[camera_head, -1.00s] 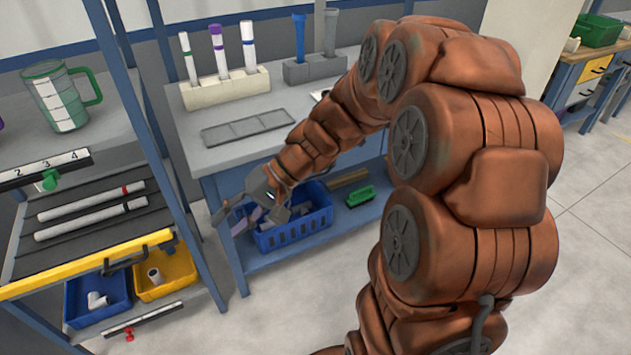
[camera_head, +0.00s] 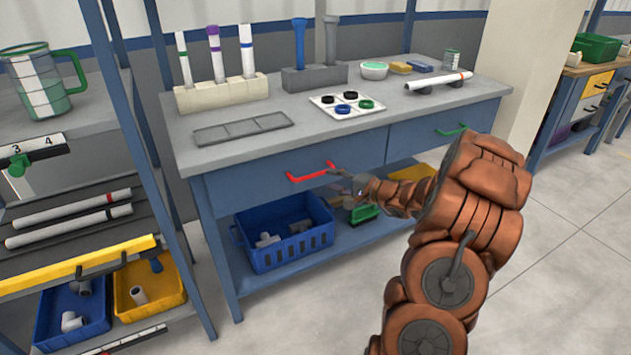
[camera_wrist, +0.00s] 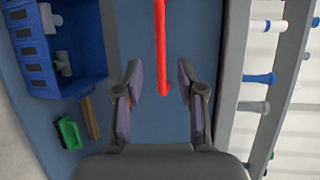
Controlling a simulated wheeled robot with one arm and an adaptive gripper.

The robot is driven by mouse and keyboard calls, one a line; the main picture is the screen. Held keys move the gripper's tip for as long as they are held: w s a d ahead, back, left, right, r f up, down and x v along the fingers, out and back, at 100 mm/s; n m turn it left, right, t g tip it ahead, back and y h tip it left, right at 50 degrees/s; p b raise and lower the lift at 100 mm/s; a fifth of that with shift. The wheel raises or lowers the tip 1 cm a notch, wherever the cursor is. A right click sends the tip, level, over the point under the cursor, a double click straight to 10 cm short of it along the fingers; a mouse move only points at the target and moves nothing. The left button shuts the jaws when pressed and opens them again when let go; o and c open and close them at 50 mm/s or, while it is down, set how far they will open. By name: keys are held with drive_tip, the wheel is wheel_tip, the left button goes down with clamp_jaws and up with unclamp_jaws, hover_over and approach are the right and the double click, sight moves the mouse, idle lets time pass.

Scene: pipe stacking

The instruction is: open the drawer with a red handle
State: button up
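The red handle (camera_head: 311,172) is a bar on the front of the left blue drawer (camera_head: 262,183) under the grey workbench top. The drawer front looks flush with the bench. My gripper (camera_head: 338,187) is in front of the drawer, near the right end of the handle. In the wrist view my gripper (camera_wrist: 160,84) is open, with its two fingers apart. The red handle (camera_wrist: 161,45) runs down from the top edge and its end lies between the fingertips in the picture. I cannot tell whether the fingers touch it.
A second drawer (camera_head: 425,134) with a green handle is to the right. A blue crate (camera_head: 290,256) with pipe fittings and a green brush (camera_head: 358,217) sit on the shelf below. The benchtop (camera_head: 300,132) holds pipe racks and a tray with rings.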

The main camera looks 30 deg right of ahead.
sight(317, 175)
drive_tip(key=shift+x, duration=3.8)
drive_tip(key=shift+c, duration=0.2)
clamp_jaws()
